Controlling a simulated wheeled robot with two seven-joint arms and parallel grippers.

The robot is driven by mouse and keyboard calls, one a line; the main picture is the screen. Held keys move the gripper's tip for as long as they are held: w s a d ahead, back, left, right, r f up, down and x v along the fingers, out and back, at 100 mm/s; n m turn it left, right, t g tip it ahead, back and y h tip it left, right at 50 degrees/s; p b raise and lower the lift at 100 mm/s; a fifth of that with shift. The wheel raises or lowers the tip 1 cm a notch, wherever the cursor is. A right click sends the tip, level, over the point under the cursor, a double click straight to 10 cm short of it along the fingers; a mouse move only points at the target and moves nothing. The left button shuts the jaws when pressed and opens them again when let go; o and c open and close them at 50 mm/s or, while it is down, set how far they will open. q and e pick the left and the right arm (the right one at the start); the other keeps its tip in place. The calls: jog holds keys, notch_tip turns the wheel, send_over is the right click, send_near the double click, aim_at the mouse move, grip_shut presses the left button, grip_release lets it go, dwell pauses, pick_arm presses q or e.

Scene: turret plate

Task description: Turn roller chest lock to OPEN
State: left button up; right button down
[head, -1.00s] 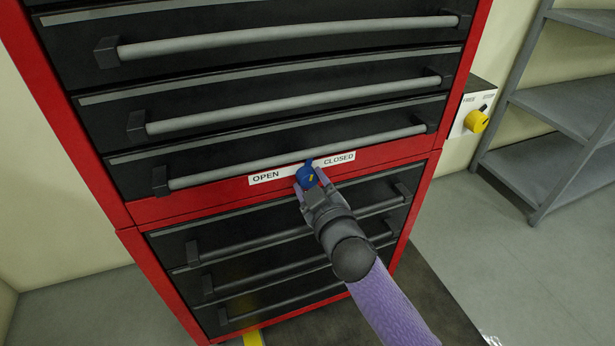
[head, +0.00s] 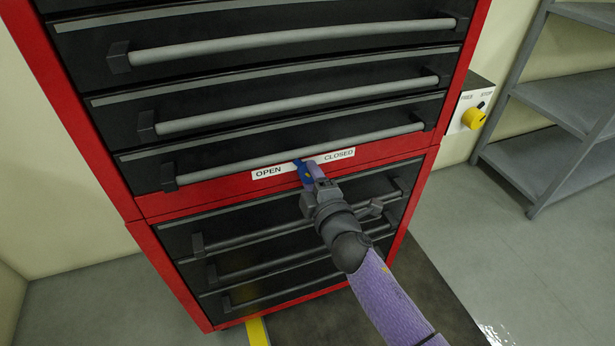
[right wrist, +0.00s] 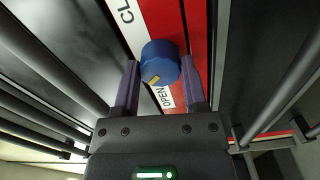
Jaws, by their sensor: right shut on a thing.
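The red roller chest (head: 78,130) with black drawers fills the middle of the head view. Its lock is a blue knob (head: 303,170) on the red band between the OPEN label (head: 268,172) and the CLOSED label (head: 339,156). The top of the knob leans toward the OPEN side in the head view. My right gripper (head: 310,178) is shut on the knob, its jaws on either side. In the right wrist view the blue knob (right wrist: 160,62) with a yellow mark sits between the two fingers. My left gripper is not in view.
Long grey drawer handles (head: 290,161) stick out above and below the lock, close to my right gripper. A box with a yellow knob (head: 473,119) marked FREE and STOP is on the chest's right side. Grey shelves (head: 575,100) stand at the right.

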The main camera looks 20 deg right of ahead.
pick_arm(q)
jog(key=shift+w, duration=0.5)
pick_arm(e)
jog(key=shift+r+n, duration=0.15)
jog(key=shift+n, duration=0.65)
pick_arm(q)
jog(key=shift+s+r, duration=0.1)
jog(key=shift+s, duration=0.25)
pick_arm(e)
jog(key=shift+w+r, duration=0.1)
jog(key=shift+c, duration=0.7)
grip_release()
pick_arm(q)
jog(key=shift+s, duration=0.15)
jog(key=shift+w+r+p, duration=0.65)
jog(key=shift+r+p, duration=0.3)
jog(key=shift+p, duration=0.2)
pick_arm(e)
jog(key=s, duration=1)
jog(key=shift+d, duration=0.2)
